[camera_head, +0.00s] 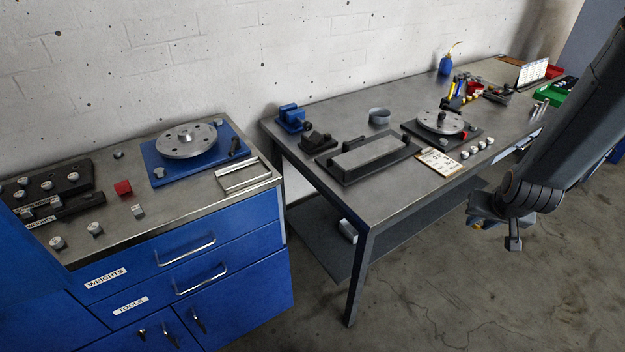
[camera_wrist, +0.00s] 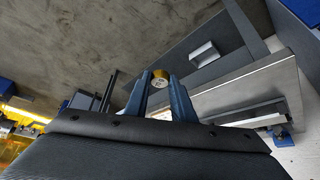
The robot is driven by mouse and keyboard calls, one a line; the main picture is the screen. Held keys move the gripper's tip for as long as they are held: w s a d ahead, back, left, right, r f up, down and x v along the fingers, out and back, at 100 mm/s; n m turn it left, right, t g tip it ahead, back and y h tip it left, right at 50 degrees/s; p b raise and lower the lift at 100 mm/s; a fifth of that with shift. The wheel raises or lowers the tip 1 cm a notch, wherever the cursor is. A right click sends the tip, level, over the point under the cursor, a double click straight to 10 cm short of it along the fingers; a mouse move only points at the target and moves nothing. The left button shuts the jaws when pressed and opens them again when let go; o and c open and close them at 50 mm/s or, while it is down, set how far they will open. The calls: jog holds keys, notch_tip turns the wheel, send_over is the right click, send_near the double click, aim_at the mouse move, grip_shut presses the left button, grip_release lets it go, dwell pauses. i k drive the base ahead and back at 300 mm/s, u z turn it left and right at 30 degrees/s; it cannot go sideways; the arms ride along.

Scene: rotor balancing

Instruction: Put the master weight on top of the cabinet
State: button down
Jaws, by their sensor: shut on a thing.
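The master weight looks like a small brass-coloured piece (camera_wrist: 160,75), held between the two blue fingers of my gripper (camera_wrist: 160,84) in the wrist view. In the head view my gripper (camera_head: 486,222) hangs over open floor at the right, in front of the workbench; only a tiny orange spot of the held piece shows there. The blue cabinet (camera_head: 235,235) with a grey metal top stands at the left, well apart from my gripper. Its drawers are labelled WEIGHTS and TOOLS and look closed.
The workbench (camera_head: 345,205) stands between, with a gap beside the cabinet.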

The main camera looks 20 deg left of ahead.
aim_at(165, 204)
jog(key=k, duration=0.25)
jog(key=u, duration=1.35)
jog(key=i, duration=0.3)
